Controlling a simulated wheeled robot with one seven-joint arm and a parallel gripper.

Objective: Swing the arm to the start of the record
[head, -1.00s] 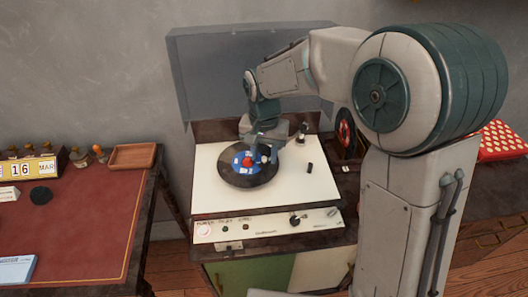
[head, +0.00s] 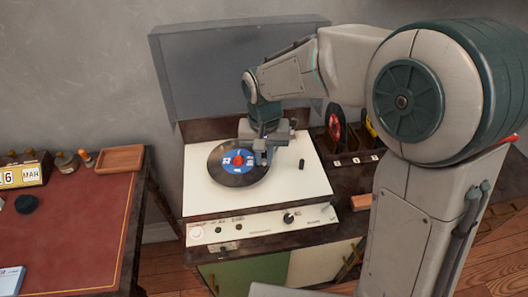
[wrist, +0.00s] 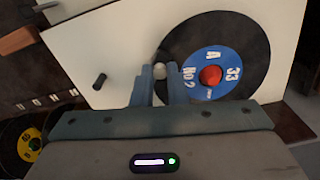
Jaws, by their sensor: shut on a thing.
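The black record (head: 222,174), with a blue label and red centre, lies on the cream top of the record player (head: 300,185). The record also shows in the wrist view (wrist: 255,45). My gripper (head: 264,157) is low over the record's right part in the head view. In the wrist view its blue fingers (wrist: 161,82) are shut on a small pale rounded piece (wrist: 160,70), apparently the end of the player's arm, beside the record's rim. The rest of that arm is mostly hidden by my gripper and wrist.
The player's clear lid (head: 205,70) stands open behind. A small dark knob (head: 302,164) rises from the top at the right. A rack of records (head: 334,125) stands further right. A red-topped desk (head: 85,215) is at the left, with a gap between.

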